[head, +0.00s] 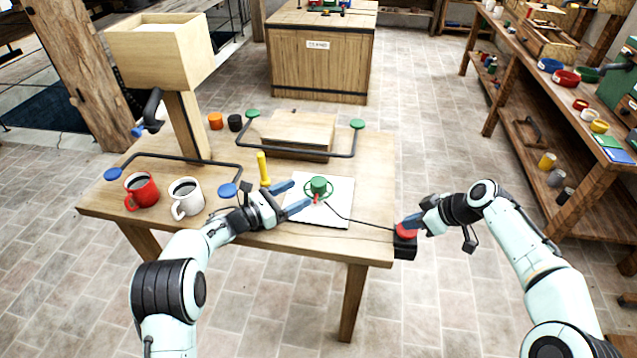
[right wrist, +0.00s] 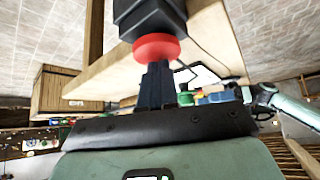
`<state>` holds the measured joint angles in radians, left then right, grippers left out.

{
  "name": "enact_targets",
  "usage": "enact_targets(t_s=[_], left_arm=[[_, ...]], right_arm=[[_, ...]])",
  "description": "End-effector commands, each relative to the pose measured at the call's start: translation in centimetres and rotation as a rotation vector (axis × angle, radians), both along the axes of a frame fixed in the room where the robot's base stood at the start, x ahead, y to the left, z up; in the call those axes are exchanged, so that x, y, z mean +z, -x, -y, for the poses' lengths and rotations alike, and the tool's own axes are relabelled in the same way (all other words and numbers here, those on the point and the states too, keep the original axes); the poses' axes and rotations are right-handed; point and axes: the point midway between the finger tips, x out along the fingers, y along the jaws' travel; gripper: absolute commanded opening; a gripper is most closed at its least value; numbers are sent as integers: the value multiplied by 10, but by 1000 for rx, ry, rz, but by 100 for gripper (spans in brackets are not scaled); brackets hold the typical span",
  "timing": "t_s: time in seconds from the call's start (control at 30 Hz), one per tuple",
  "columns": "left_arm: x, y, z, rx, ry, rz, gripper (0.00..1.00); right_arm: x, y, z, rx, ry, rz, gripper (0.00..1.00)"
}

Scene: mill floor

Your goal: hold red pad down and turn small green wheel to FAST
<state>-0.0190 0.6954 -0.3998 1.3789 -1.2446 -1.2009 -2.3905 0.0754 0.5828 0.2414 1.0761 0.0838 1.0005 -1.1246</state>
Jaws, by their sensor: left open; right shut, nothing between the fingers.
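The small green wheel (head: 319,188) sits on a white plate (head: 335,212) on the table, with a red pointer (head: 316,198) at its near side. My left gripper (head: 290,197) is open, its blue fingers just left of the wheel, apart from each other. The red pad (head: 405,231) is on a black box at the table's front right corner; a cable runs from it to the plate. My right gripper (head: 412,222) is shut and empty, its fingertips at the pad. In the right wrist view the fingertips meet the red pad (right wrist: 156,48). No FAST mark is readable.
A red mug (head: 142,190) and a white mug (head: 186,198) stand left of my left arm. A yellow handle (head: 263,169) stands upright behind my left gripper. A wooden block (head: 298,133) and bent black rods with green and blue ends lie further back.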

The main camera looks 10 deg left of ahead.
Motion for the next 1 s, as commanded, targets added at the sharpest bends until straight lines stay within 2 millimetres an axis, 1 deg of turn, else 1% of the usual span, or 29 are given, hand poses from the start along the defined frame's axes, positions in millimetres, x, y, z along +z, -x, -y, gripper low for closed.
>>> enact_targets(t_s=[0.03, 0.1, 0.3, 0.4, 0.57, 0.83, 0.87, 0.9, 0.97, 1.0], left_arm=[[-1, -8, 9, -3, 1, 1, 74], [0, -18, 21, -3, 2, 1, 74], [0, -44, 45, -2, 3, 0, 74], [0, -52, 52, 0, 2, -1, 74], [0, -58, 58, 2, 4, -2, 74], [0, -59, 58, 2, 4, -2, 74], [0, -58, 58, 2, 4, -2, 65], [0, -58, 58, 2, 4, -2, 52], [0, -58, 58, 2, 4, -2, 32], [0, -58, 58, 2, 4, -2, 24]], right_arm=[[-1, 0, 0, 1, 0, -1, 0], [-1, 0, 0, 1, 0, -1, 0], [-1, 0, 0, 1, 0, -1, 0], [-1, 0, 0, 1, 0, -1, 0], [-1, 0, 0, 1, 0, -1, 0], [-1, 0, 0, 0, 1, -1, 0], [-1, 0, 0, 0, 1, -1, 0], [-1, 0, 0, 0, 1, -1, 0], [-1, 0, 0, 0, 1, -1, 0], [-1, 0, 0, 0, 1, -1, 0]])
